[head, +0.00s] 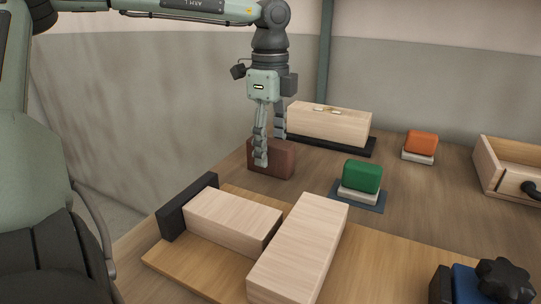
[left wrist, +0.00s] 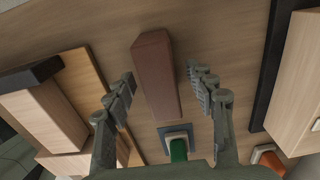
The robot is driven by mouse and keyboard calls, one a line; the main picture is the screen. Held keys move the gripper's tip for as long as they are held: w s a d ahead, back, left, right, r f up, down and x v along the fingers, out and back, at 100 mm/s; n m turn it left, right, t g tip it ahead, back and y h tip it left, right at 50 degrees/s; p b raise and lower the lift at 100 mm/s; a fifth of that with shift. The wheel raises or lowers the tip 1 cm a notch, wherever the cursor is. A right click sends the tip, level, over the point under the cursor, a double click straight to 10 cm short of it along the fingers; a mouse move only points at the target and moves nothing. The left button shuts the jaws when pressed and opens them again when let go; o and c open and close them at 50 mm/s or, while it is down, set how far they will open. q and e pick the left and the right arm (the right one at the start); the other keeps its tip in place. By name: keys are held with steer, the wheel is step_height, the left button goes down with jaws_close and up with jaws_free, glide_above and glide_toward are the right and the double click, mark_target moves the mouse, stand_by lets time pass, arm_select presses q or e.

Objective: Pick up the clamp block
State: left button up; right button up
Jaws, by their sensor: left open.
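The clamp block, which I take to be the reddish-brown block (head: 283,160), lies on the table towards the back left. In the left wrist view the block (left wrist: 156,75) lies lengthwise between my fingers. My left gripper (head: 270,148) points down over it, open, with one finger in front of the block and the other behind it. In the left wrist view my gripper (left wrist: 162,88) shows gaps between both fingers and the block. The near finger hides part of the block in the head view. My right gripper is not in view.
Two pale wooden blocks (head: 232,220) (head: 298,250) and a black stop (head: 187,207) are on a board in front. A pale block (head: 330,125) on a black base stands behind. A green-topped block (head: 361,177) and orange-topped block (head: 421,143) are to the right, with a wooden tray (head: 487,166) beyond.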

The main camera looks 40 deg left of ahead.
mark_target(267, 142)
arm_select(q)
steer(key=shift+c, duration=0.3)
steer(key=c, duration=1.2)
jaws_close()
steer(key=shift+r, duration=0.2)
steer(key=shift+r, duration=0.25)
steer(key=r, duration=0.3)
steer(key=shift+s+r+b, duration=0.35)
steer(key=shift+r+b, duration=0.05)
steer(key=s+r+b, duration=0.1)
steer(key=s+r, duration=0.2)
steer(key=s, duration=0.2)
steer(key=s+a+r, duration=0.1)
steer(key=s+r, duration=0.2)
steer(key=s, duration=0.3)
steer(key=shift+a+r+b, duration=0.15)
steer(key=shift+b, duration=0.25)
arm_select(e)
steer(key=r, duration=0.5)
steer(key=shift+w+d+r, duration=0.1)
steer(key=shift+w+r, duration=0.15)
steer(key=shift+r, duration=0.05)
